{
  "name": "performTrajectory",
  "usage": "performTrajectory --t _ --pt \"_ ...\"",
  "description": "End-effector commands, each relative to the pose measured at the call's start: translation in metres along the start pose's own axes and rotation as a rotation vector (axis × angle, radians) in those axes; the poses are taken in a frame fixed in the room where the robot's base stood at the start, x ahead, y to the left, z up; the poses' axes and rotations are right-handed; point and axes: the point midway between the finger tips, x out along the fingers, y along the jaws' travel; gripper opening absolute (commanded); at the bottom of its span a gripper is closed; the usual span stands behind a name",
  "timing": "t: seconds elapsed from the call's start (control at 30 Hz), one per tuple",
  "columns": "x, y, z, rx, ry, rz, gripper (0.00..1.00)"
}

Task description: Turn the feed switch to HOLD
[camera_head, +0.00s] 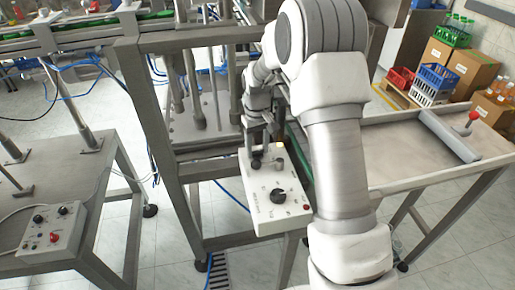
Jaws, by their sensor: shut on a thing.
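A white control box (262,208) stands in the middle of the head view, fixed by the metal frame and sloping toward me. It has a large black rotary knob (278,196) with printed marks around it, too small to read. My gripper (258,155) is over the far end of the box, shut on a small dark switch knob there. The gripper and wrist hide most of that knob, so its pointing direction cannot be told. A small yellowish lamp (281,146) shows beside the gripper.
A second control box (50,229) with knobs and a red button sits on the left table. A steel table (400,150) with a red-knobbed lever (472,117) stands at right. Frame posts (160,150) rise left of my gripper. Crates and cartons stand behind.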

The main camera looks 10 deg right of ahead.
Motion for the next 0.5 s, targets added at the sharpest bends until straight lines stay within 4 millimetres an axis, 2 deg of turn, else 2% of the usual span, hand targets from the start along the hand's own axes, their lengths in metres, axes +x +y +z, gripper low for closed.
performTrajectory --t 0.2,0.5 --pt "0.0003 -0.0001 0.0004 -0.161 -0.001 -0.001 0.0" --pt "0.0004 -0.0004 0.0006 -0.296 -0.002 0.0 0.0"
